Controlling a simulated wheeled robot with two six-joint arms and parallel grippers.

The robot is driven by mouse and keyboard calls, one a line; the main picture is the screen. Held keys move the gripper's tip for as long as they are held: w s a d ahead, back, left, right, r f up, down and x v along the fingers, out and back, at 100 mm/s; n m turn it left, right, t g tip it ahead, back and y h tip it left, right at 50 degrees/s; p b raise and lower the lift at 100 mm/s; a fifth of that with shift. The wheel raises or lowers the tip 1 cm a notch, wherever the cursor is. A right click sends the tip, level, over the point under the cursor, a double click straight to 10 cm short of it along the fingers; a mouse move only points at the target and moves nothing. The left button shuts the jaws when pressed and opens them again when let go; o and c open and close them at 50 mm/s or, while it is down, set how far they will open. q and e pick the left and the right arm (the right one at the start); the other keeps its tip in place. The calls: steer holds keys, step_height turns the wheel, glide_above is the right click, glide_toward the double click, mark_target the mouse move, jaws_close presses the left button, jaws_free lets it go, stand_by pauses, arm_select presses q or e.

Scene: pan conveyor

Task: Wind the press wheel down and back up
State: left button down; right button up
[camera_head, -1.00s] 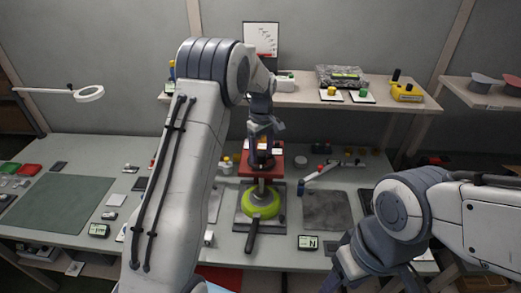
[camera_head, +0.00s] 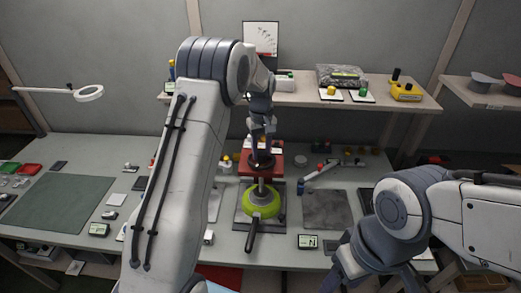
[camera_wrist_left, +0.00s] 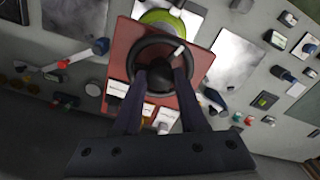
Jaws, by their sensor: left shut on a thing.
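The press is a red-topped frame (camera_head: 245,168) on a dark base plate at the middle of the bench. Its dark round wheel (camera_head: 261,161) lies flat on top. In the left wrist view the wheel (camera_wrist_left: 139,52) shows as a black ring with a central hub and a pale mark on its rim. A yellow-green round part (camera_head: 262,205) with a black handle is under the press. My left gripper (camera_head: 263,149) points down from above, its two fingers (camera_wrist_left: 162,76) shut on the wheel around its hub. My right gripper (camera_head: 352,272) is partly cut off at the bottom edge; its jaws are unclear.
A shelf (camera_head: 300,105) with switches and boxes runs behind the press. A small jointed arm-like tool (camera_head: 318,176) and a dark grey mat (camera_head: 326,210) lie to the right. A green mat (camera_head: 55,205) and small parts lie to the left. A display (camera_head: 307,242) stands near the front edge.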

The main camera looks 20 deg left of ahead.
arm_select(q)
steer(key=m, duration=1.4)
steer(key=shift+m, duration=0.3)
steer(key=m, duration=0.3)
steer(key=shift+m, duration=0.3)
steer(key=m, duration=0.3)
steer(key=shift+m, duration=0.4)
steer(key=m, duration=0.4)
steer(key=shift+s, duration=0.1)
steer(key=shift+m, duration=1.7)
